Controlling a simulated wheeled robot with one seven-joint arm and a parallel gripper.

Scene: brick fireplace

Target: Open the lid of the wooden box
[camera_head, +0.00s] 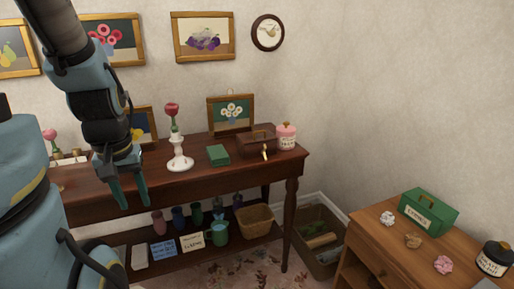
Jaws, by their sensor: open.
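The wooden box (256,146) is dark brown, with what looks like a handle on top. It stands on the right part of the dark wooden table, and its lid appears shut. A small pale item (265,153) shows at its front; I cannot tell what it is. My gripper (135,204) is at the left, fingers pointing down, open and empty. It is well to the left of the box, apart from it, and appears in front of the table.
A pink jar (286,137) stands just right of the box. A green block (218,155) and a white vase with a flower (180,153) stand between gripper and box. A framed picture (231,114) is behind. A lower wooden cabinet (385,250) is at right.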

